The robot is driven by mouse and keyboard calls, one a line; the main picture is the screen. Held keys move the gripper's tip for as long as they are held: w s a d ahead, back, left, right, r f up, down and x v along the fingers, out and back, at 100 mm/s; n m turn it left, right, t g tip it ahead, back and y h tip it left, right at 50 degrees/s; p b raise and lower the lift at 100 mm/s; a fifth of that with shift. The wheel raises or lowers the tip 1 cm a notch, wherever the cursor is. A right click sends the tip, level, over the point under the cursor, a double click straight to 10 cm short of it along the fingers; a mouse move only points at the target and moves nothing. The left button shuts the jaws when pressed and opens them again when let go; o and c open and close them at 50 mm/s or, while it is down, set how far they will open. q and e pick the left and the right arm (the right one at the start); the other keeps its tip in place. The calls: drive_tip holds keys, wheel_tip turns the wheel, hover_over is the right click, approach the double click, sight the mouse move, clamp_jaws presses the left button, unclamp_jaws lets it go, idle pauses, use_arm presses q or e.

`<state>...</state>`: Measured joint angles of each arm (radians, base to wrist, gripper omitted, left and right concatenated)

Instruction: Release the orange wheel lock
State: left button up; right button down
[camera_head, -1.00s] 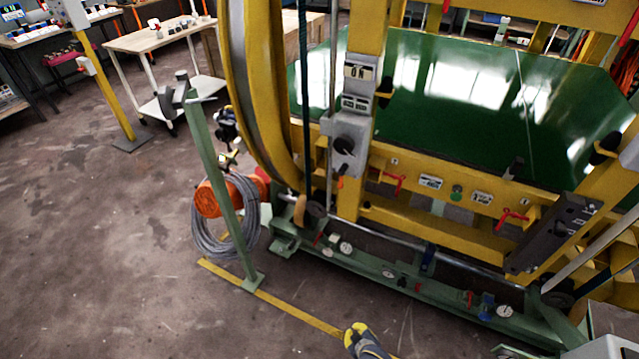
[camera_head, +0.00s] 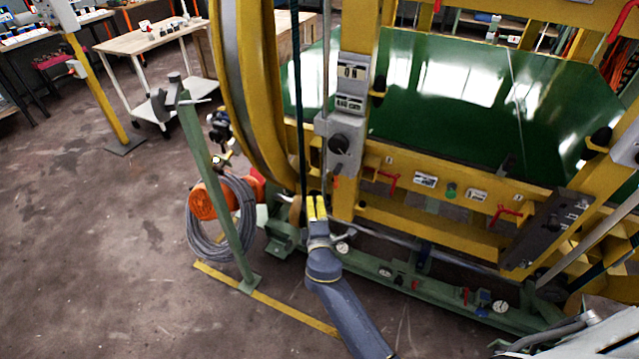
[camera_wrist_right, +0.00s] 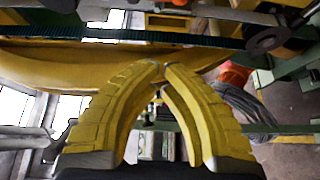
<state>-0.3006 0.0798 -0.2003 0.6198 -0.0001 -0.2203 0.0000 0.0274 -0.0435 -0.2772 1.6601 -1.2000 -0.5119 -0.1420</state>
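My right gripper (camera_head: 316,207) has yellow fingers and points up at the lower left of the yellow ring frame, in front of the base rail. In the right wrist view its fingertips (camera_wrist_right: 163,70) meet or nearly meet, with nothing seen between them. A small orange piece (camera_head: 335,182) shows just above and right of the fingertips in the head view, below a grey switch box. A tan-orange roller (camera_head: 296,211) sits just left of the fingers, partly hidden by dark posts. I cannot tell which of these is the wheel lock, or whether the gripper touches either. My left gripper is not in view.
A green slanted post (camera_head: 215,185) with a coiled grey cable (camera_head: 215,232) and an orange motor (camera_head: 205,202) stands left of the ring. The green base rail (camera_head: 400,284) carries gauges and red levers. The floor at left is open. A wooden table (camera_head: 150,38) stands behind.

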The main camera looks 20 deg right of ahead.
sight(337, 176)
drive_tip(key=shift+d, duration=0.15)
idle(0.3)
drive_tip(key=w+d, duration=0.5)
drive_tip(key=w, duration=0.3)
idle(0.5)
drive_tip(key=shift+d, duration=0.1)
